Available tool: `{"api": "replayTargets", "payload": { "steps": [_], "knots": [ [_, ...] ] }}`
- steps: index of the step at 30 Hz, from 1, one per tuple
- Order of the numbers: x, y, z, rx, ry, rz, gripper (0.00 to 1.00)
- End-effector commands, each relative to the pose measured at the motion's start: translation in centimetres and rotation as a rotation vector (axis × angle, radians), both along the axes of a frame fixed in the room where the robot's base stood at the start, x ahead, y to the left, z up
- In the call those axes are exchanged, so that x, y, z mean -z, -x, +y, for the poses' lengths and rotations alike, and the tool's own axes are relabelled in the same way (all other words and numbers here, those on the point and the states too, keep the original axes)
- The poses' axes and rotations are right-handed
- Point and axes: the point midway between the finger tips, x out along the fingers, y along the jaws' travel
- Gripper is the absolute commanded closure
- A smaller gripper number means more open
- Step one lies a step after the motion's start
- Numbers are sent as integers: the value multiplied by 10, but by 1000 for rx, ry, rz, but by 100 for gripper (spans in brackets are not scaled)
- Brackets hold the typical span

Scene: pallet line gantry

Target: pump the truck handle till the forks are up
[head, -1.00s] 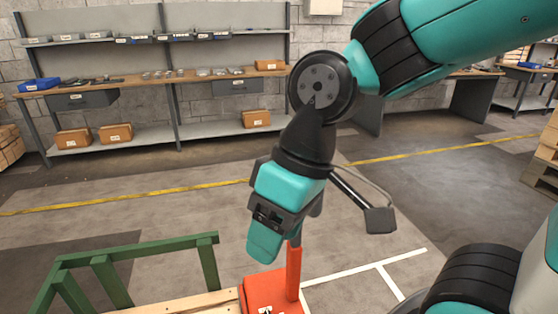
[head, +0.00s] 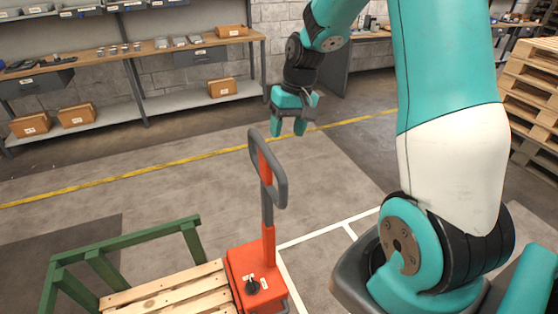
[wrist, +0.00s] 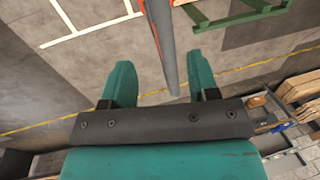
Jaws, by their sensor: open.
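The truck's handle (head: 280,192) is a grey loop on an orange-red post, standing nearly upright above the truck's orange-red body (head: 236,265). My gripper (head: 288,130) is open and empty, fingers pointing down, above and to the right of the loop's top in the head view. In the wrist view, the handle (wrist: 163,35) shows edge-on between the two teal fingers of my gripper (wrist: 163,84); its near end lies between the fingertips in the picture. The head view shows a gap, so the jaws are not around it. The forks are hidden.
A wooden pallet (head: 178,293) with a green frame (head: 120,248) adjoins the truck on the left. A shelved workbench (head: 150,62) stands along the back wall. Stacked pallets (head: 535,85) stand at the right. The floor beyond the truck is clear.

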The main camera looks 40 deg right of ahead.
Motion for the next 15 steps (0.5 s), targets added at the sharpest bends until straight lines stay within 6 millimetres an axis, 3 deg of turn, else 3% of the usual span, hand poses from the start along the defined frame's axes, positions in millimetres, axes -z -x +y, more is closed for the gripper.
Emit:
{"api": "replayTargets", "payload": {
  "steps": [9,15],
  "knots": [
    [69,-3,15,-3,-2,4,45],
    [96,-5,20,-2,0,1,45]
  ]
}}
